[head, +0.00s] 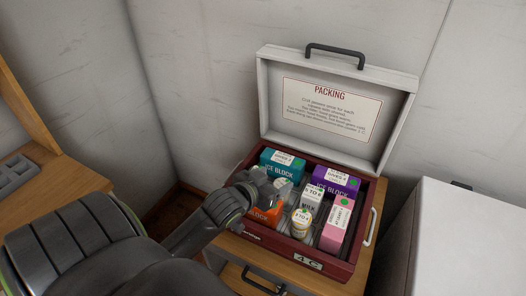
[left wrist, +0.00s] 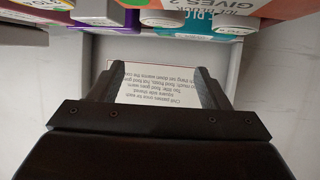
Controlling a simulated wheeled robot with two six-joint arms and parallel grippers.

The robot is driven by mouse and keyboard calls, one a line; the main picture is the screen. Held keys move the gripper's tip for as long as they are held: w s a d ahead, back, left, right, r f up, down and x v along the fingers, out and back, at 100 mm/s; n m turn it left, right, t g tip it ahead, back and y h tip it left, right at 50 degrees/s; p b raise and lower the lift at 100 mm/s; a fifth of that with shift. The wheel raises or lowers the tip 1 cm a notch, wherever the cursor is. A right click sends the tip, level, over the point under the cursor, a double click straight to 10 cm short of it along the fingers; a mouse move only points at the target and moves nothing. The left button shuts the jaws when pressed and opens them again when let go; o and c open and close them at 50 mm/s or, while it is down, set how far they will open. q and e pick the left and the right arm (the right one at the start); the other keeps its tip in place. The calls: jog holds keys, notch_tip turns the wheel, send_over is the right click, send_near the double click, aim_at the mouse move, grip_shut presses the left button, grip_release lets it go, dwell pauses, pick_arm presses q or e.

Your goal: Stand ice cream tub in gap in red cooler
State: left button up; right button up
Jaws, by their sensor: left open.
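The red cooler (head: 275,252) stands open on a wooden surface, its pale lid raised at the back. A small round white-and-yellow container (head: 301,224) stands upright near its front middle; I cannot tell surely whether this is the ice cream tub. My left gripper (head: 262,183) is over the left part of the cooler and hides some contents. In the left wrist view its two fingers (left wrist: 160,72) are apart with nothing between them; the lid's printed card (left wrist: 150,88) shows beyond. My right gripper is not in view.
Inside the cooler are a teal ice block (head: 281,163), an orange one (head: 264,215), a purple box (head: 336,181), a milk carton (head: 309,205) and a pink box (head: 335,228). A white cabinet (head: 460,240) stands at the right. Walls close off the back.

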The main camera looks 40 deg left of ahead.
pick_arm(q)
jog(key=shift+v, duration=2.35)
jog(key=shift+f, duration=0.1)
